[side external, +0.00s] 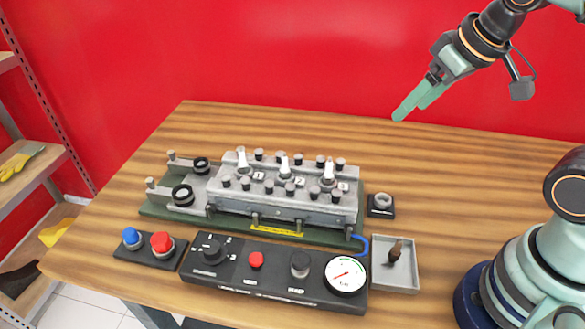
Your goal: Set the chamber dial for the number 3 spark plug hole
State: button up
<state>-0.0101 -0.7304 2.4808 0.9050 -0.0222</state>
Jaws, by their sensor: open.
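The black control panel (227,283) lies along the table's front. The black chamber dial (212,250) is at its left end, with small white marks around it; which mark it points to is too small to tell. The grey engine block (283,205) stands behind the panel, with several dark studs and three white-topped spark plugs (284,163) in a row. A small number plate that looks like 3 (343,186) is by the rightmost plug. My gripper (405,108) is open and empty, high at the upper right, well away from the dial.
The panel also has a red button (256,260), a dark knob (300,264) and a gauge (346,274). A grey tray (407,281) holds a dark brown item. A black holder (381,212) and a blue-and-red button box (147,252) flank the trainer. The back table is clear.

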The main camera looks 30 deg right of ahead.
jog(key=w+a+r+n+g, duration=0.2)
jog(key=w+a+n, duration=0.4)
jog(key=a+n, duration=0.1)
jog(key=n+g, duration=0.4)
jog(key=n, duration=1.6)
send_over(211, 247)
notch_tip(211, 247, down, 12)
notch_tip(211, 247, down, 12)
jog(key=shift+r, duration=0.25)
grip_shut()
